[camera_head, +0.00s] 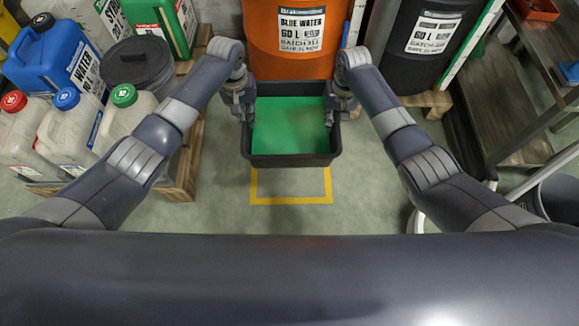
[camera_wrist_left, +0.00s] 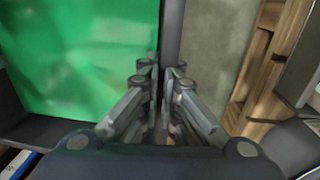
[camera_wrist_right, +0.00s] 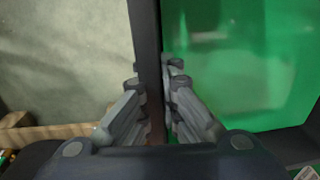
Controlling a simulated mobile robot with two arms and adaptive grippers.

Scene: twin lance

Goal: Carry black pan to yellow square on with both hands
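The black pan (camera_head: 290,160) has a green inside and appears level in the head view, in front of the orange barrel. My left gripper (camera_head: 246,108) is shut on its left rim, which runs between the fingers in the left wrist view (camera_wrist_left: 171,30). My right gripper (camera_head: 335,108) is shut on the right rim, which also shows in the right wrist view (camera_wrist_right: 146,30). The yellow square (camera_head: 290,201) is an outline on the floor; its near part shows below the pan and its far part is hidden. The pan's height above the floor is hard to tell.
The orange barrel (camera_head: 290,45) and a dark barrel (camera_head: 425,50) stand behind the pan. Several canisters (camera_head: 70,125) crowd a wooden pallet (camera_head: 183,165) on the left. A shelf (camera_head: 490,100) stands on the right. The floor nearer to me is clear.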

